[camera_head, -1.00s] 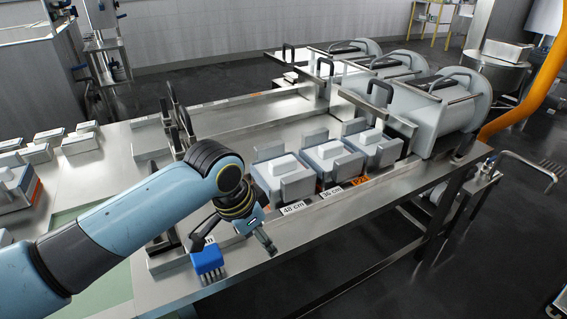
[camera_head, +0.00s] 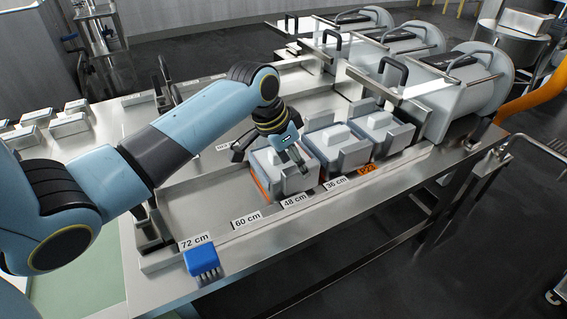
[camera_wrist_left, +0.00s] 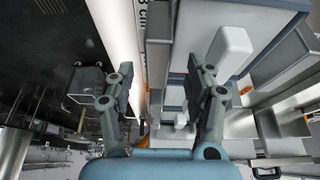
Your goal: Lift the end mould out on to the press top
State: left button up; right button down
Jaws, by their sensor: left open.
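The end mould (camera_head: 293,182) is a pale grey box with a white block on top, at the left end of a row of similar moulds in the press channel. An orange edge shows at its left foot. My left gripper (camera_head: 268,152) is open and hangs over this mould, one finger by its top block and the other at its far left. In the left wrist view the open fingers (camera_wrist_left: 160,95) show with a mould's white block (camera_wrist_left: 232,50) beyond the right one. Whether they touch the mould cannot be told. My right gripper is not in view.
Two moulds (camera_head: 385,135) stand close on the right, before the grey press cylinders (camera_head: 465,95). A blue brush (camera_head: 202,259) lies at the near left. The channel left of the end mould is bare, along the distance labels. Other moulds (camera_head: 70,124) stand far left.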

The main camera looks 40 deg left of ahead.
pick_arm(q)
jog(key=x, duration=0.3)
jog(key=shift+w+d+f, duration=0.1)
jog(key=shift+f, duration=0.05)
grip_shut()
jog(key=shift+w, duration=0.1)
dwell(0.4)
